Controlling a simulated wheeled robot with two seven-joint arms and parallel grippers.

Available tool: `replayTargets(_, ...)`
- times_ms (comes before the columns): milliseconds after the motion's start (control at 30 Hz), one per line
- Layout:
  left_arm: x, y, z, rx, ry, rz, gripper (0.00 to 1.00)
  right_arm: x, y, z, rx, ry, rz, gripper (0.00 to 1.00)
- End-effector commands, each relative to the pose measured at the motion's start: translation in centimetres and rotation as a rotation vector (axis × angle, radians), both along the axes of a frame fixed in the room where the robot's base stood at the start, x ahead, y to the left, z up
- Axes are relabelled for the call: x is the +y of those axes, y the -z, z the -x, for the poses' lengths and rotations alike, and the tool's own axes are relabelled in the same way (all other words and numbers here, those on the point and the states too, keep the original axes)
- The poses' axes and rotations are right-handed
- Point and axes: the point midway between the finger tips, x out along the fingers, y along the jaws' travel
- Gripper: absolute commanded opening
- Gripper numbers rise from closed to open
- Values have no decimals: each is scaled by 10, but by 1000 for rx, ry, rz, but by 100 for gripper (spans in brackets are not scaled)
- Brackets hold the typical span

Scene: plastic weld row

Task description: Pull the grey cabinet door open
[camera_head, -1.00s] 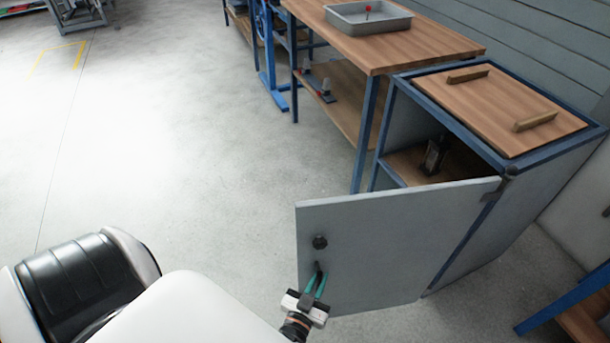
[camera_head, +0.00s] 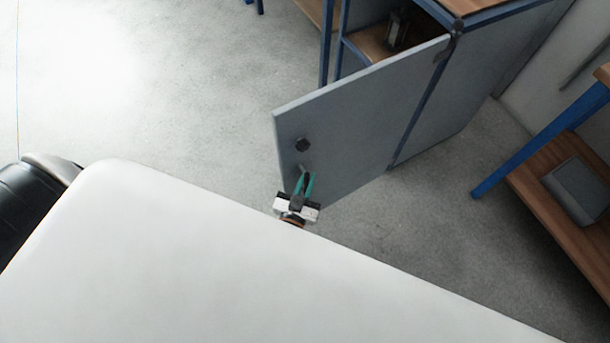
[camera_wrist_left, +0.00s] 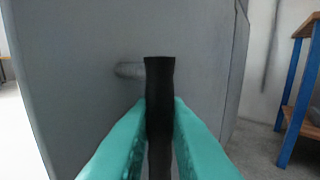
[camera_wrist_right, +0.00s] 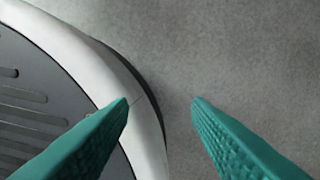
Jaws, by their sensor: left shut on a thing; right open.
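The grey cabinet door (camera_head: 360,125) stands swung well out from the blue-framed cabinet (camera_head: 480,75), hinged at its right edge. In the left wrist view the teal fingers close on the black handle (camera_wrist_left: 160,85), with the grey door (camera_wrist_left: 80,80) filling the background. My right gripper (camera_wrist_right: 160,100) is open and empty above the grey floor and part of my base; it is not in the head view.
A dark object (camera_head: 397,30) stands on the cabinet's wooden inner shelf. At the right is a blue-legged wooden bench (camera_head: 545,200) with a grey box (camera_head: 578,190) on its lower shelf. The concrete floor (camera_head: 180,90) left of the door is clear.

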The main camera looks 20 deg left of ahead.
Motion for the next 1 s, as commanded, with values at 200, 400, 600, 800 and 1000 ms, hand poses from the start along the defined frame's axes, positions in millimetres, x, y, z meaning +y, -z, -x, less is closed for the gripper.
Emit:
replayTargets(200,-2,-2,-2,-4,3,3,21,1,0,-1,-2,1,-2,45)
replayTargets(400,-1,-1,0,-2,1,2,21,2,-1,-3,-6,1,-3,45)
replayTargets(600,-4,0,24,2,2,2,21,3,-3,-3,-11,1,-6,45)
replayTargets(800,-8,0,56,1,2,3,21,0,5,10,6,2,-2,45)
replayTargets(1000,-11,-1,71,-3,3,3,21,0,6,12,8,1,-1,45)
